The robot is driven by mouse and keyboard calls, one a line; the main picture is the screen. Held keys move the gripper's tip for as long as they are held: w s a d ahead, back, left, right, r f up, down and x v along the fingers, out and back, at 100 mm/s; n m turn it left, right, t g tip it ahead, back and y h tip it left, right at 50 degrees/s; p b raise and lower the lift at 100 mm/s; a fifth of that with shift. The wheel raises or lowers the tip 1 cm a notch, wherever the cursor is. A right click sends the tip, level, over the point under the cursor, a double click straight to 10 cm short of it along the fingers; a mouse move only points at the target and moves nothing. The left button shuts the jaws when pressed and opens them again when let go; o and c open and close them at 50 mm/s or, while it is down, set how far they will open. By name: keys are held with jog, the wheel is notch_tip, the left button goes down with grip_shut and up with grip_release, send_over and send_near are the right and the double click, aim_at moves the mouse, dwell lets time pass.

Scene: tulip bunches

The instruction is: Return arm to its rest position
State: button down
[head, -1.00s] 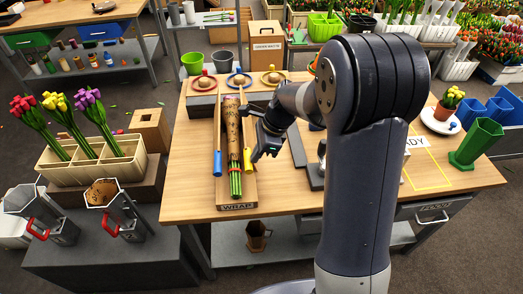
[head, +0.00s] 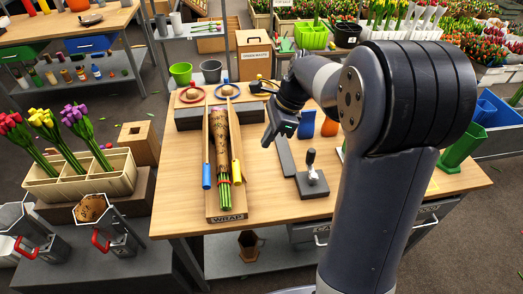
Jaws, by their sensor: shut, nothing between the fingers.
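My gripper (head: 283,131) is shut and empty. It hangs above the workbench, to the right of the wrap tray and apart from it. A wrapped tulip bunch (head: 221,140) lies in the wooden wrap tray (head: 227,217), its brown paper around the upper part and its green stems pointing to the front. A red band shows around the stems below the paper. My arm hides much of the right side of the workbench (head: 178,190).
A black stand with a knob (head: 312,178) is on the bench, right of the tray. Blue and orange cups (head: 329,127) stand behind it. A green holder (head: 462,145) stands at the right. A divided flower crate (head: 80,185) with red, yellow and purple tulips is at the left.

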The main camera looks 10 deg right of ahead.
jog(key=shift+d+r, duration=0.15)
jog(key=shift+r, duration=0.4)
jog(key=a+b+x, duration=0.1)
jog(key=x, duration=1.2)
jog(key=shift+r, duration=0.3)
jog(key=shift+a+r, duration=0.1)
jog(key=shift+r, duration=0.1)
